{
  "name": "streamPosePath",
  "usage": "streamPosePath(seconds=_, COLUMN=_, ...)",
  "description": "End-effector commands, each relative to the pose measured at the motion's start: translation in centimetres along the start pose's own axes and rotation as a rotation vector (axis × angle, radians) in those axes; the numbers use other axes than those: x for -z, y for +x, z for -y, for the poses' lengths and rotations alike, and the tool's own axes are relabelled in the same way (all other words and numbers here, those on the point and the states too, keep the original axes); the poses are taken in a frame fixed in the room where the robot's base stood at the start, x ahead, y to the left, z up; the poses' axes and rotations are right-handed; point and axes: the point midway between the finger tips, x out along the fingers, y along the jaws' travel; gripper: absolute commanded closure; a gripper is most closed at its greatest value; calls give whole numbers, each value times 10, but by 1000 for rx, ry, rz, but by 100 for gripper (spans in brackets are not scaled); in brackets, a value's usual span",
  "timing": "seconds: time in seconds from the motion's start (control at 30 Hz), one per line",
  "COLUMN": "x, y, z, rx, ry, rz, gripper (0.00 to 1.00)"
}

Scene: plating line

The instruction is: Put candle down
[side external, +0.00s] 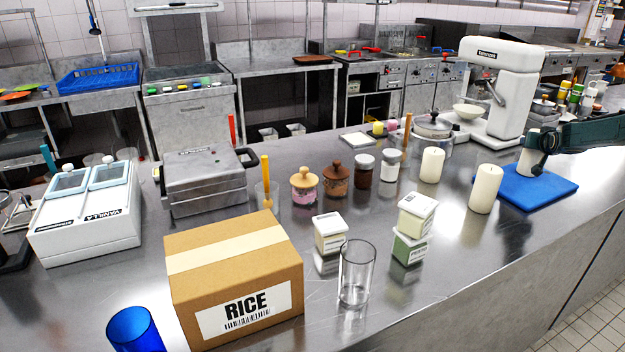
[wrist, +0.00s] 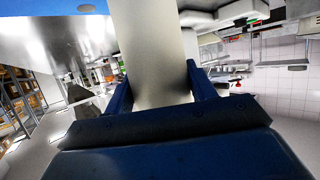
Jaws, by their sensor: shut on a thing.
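My gripper (side external: 543,143) is at the right of the side external view, shut on a white candle (side external: 528,160). The candle looks upright, low over the blue board (side external: 553,188); I cannot tell if its base touches the board. In the wrist view the held candle (wrist: 155,50) fills the middle between the two blue fingers of my gripper (wrist: 158,90). Blue shows at that view's top left corner. Two other white candles stand on the steel counter: one (side external: 485,190) just left of the board, one (side external: 432,165) farther left.
A white stand mixer (side external: 500,75) and a lidded pot (side external: 433,130) stand behind the board. Jars, stacked tubs (side external: 413,230), a glass (side external: 356,275) and a rice box (side external: 235,275) lie to the left. The counter's front edge runs close to the board.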

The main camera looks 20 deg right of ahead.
Motion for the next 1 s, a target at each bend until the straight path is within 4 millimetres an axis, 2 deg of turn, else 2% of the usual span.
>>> streamPosePath(seconds=0.1, x=-1, y=1, z=0, rx=0, ry=0, rz=-4, gripper=79)
streamPosePath(seconds=0.13, x=-2, y=1, z=0, rx=0, ry=0, rz=0, gripper=39)
streamPosePath(seconds=0.2, x=-2, y=1, z=0, rx=0, ry=0, rz=1, gripper=25)
streamPosePath(seconds=0.23, x=-2, y=1, z=0, rx=0, ry=0, rz=1, gripper=23)
streamPosePath(seconds=0.67, x=1, y=-1, z=0, rx=0, ry=0, rz=1, gripper=23)
streamPosePath(seconds=1.0, x=1, y=-19, z=0, rx=0, ry=0, rz=1, gripper=23)
